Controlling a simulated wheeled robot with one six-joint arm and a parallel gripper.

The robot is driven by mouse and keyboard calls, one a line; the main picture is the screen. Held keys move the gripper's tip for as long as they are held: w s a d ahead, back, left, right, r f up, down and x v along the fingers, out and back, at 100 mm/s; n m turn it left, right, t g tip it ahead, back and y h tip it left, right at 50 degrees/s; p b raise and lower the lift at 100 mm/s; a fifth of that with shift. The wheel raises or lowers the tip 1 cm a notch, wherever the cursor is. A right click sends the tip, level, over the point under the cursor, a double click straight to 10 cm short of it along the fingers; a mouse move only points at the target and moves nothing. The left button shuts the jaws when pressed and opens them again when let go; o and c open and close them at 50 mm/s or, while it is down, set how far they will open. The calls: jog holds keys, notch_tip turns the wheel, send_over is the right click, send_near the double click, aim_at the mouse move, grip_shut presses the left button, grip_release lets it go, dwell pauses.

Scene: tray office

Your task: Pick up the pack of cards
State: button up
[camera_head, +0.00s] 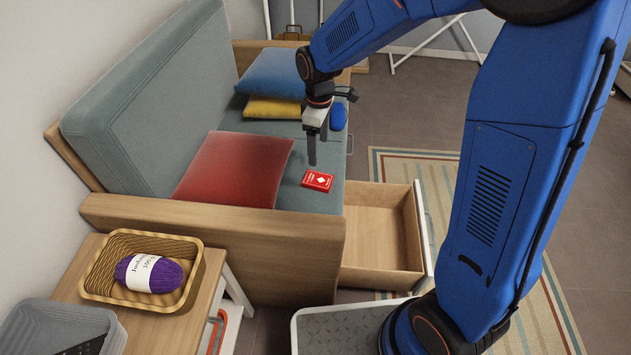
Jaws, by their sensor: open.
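The pack of cards (317,180) is a small red box with a white mark on top. It lies flat on the grey-green sofa seat, near the front right edge and to the right of the red cushion. My gripper (312,163) points down just above and behind the pack, a little to its left in the picture. It holds nothing. Its fingers are seen nearly edge-on, and the gap between them is hard to make out. The pack is fully visible and appears apart from the fingers.
A red cushion (234,168) lies left of the pack. Blue (270,80) and yellow (272,108) cushions and a blue object (338,117) are behind. The wooden armrest (210,222) stands in front. An empty open drawer (385,240) juts out right. A basket (100,275) holds purple yarn (165,278).

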send_over(318, 179)
notch_tip(318, 179, down, 8)
jog(key=shift+w+d+f, duration=0.1)
jog(key=shift+w, duration=0.05)
jog(key=shift+f, duration=2.55)
jog(key=c, duration=1.2)
